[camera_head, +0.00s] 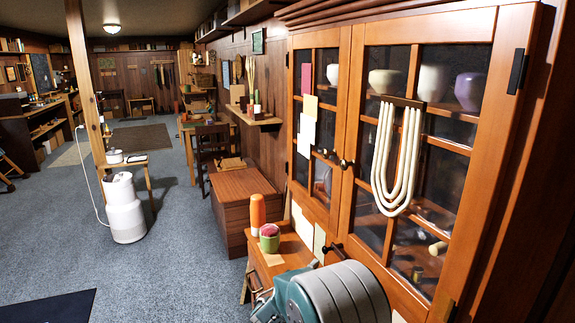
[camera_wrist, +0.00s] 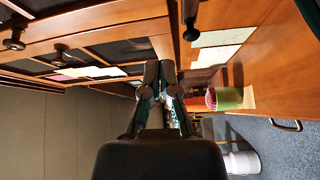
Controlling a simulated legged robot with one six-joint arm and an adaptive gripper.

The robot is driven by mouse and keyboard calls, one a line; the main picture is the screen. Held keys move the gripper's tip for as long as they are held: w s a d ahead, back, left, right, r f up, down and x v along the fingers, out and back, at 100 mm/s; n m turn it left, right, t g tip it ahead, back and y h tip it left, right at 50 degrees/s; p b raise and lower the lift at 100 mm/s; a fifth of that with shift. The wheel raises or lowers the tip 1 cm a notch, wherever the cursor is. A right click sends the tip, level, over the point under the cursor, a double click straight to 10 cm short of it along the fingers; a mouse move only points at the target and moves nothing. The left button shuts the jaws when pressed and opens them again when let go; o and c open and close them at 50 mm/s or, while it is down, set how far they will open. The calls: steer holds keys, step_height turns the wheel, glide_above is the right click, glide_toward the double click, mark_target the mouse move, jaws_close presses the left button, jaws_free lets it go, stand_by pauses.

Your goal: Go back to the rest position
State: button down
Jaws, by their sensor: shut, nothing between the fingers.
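My gripper (camera_wrist: 160,72) shows in the wrist view with its two dark fingers together and nothing between them. It is in front of the glass-doored wooden cabinet (camera_head: 347,120), whose doors and dark knobs fill the upper left of the wrist view. In the head view my grey and teal arm link stands at the bottom, near the lower cabinet doors; the fingers cannot be made out there.
A small wooden table (camera_head: 283,254) beside the cabinet holds an orange bottle (camera_head: 257,212) and a green pot (camera_head: 270,238). A wooden chest (camera_head: 240,195) stands behind it. A white canister (camera_head: 124,210) is left. Carpet between is clear.

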steer(key=s+d+r+m+g, duration=0.4)
steer(key=s+d+r+g, duration=0.1)
steer(key=s+d, duration=0.35)
steer(key=s+d+r+m+g, duration=0.35)
steer(key=s+d+g, duration=0.3)
steer(key=s, duration=0.35)
steer(key=s+a+r+m+t+y, duration=0.1)
steer(key=s+a+y, duration=0.2)
steer(key=s, duration=0.7)
steer(key=s+a+r+m+t+y, duration=0.1)
steer(key=s+a+y, duration=0.2)
steer(key=s+y, duration=0.4)
steer(key=s, duration=0.3)
steer(key=shift+s+a, duration=0.35)
steer(key=shift+d, duration=0.1)
